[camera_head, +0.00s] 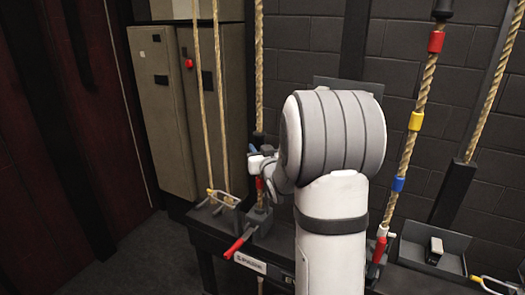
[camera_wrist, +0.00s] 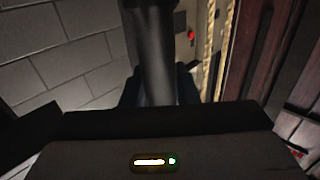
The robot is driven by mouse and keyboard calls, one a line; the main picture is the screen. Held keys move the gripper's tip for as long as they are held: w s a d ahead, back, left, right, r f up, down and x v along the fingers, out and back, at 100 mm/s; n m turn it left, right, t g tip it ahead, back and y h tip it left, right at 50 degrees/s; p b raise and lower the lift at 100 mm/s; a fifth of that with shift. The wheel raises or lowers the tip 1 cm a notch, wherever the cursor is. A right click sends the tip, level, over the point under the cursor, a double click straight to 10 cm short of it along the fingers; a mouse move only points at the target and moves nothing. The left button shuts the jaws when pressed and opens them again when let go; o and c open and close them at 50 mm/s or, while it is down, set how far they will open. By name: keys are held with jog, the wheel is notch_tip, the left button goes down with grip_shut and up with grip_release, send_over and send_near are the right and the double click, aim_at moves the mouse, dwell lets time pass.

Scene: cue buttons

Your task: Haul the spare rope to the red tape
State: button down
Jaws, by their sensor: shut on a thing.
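My gripper (camera_head: 259,162) is at the rope (camera_head: 259,62) left of my arm, just below a black sleeve (camera_head: 258,139) on it. It is shut on that rope, though my wrist hides part of the grip. A dark upright cylinder (camera_wrist: 155,60) stands close in the wrist view. A red band (camera_head: 260,185) shows on this rope below my gripper. Another rope (camera_head: 426,85) at right carries red tape (camera_head: 436,42), yellow tape (camera_head: 415,121) and blue tape (camera_head: 398,183). I cannot read which rope is labelled spare.
A dark rail (camera_head: 215,220) holds red-handled levers (camera_head: 238,246) and a metal loop (camera_head: 222,197). A pair of ropes (camera_head: 220,100) hangs at left before a grey cabinet (camera_head: 160,110) with a red button (camera_head: 188,64). A small open tray (camera_head: 430,248) is at right.

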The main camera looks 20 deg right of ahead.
notch_tip(320, 180, down, 5)
jog(key=b, duration=0.3)
jog(key=shift+r, duration=0.25)
jog(key=c, duration=1.1)
grip_release()
jog(key=shift+c, duration=0.2)
jog(key=s+a, duration=0.1)
jog(key=s, duration=0.6)
jog(key=shift+s+b, duration=0.4)
jog(key=shift+r, duration=0.1)
